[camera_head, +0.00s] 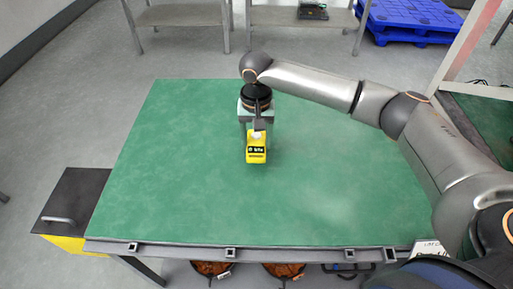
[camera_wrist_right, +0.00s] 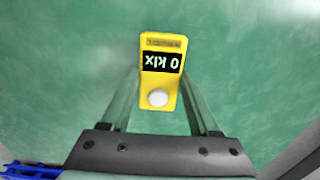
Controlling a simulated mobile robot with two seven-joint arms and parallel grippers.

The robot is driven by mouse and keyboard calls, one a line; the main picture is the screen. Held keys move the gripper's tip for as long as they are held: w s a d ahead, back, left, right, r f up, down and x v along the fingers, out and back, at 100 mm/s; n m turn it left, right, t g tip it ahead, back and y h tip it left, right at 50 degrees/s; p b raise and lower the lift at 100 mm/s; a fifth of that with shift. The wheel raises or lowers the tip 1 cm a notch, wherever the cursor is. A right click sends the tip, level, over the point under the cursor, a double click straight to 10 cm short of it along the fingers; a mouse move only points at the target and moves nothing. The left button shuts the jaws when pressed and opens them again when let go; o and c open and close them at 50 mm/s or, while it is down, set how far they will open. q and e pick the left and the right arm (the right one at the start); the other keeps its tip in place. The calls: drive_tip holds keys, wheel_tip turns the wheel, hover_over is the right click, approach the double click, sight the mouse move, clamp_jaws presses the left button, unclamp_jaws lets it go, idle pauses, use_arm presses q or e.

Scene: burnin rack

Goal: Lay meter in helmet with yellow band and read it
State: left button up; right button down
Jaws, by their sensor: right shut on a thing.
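The meter (camera_head: 256,153) is a small yellow box with a dark display, over the middle of the green table. In the right wrist view the meter (camera_wrist_right: 162,42) shows "0 klx" upside down and a white round sensor. My right gripper (camera_head: 258,130) is shut on the meter, with a finger on each side of its sensor end in the wrist view (camera_wrist_right: 158,100). I cannot tell whether the meter touches the table. No helmet with a yellow band can be made out. My left gripper is not in view.
The green tabletop (camera_head: 180,190) is otherwise bare. Two orange-brown rounded things, one at left (camera_head: 211,268) and one at right (camera_head: 284,270), show partly below its front edge. A dark-topped yellow cabinet (camera_head: 75,200) stands at left. A blue pallet (camera_head: 412,20) lies at back right.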

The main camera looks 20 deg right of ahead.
sight(256, 141)
drive_tip(key=shift+w+d+f, duration=0.1)
drive_tip(key=shift+w+f, duration=0.1)
drive_tip(key=shift+f, duration=1.6)
drive_tip(key=shift+f, duration=0.1)
drive_tip(key=shift+c, duration=0.6)
unclamp_jaws()
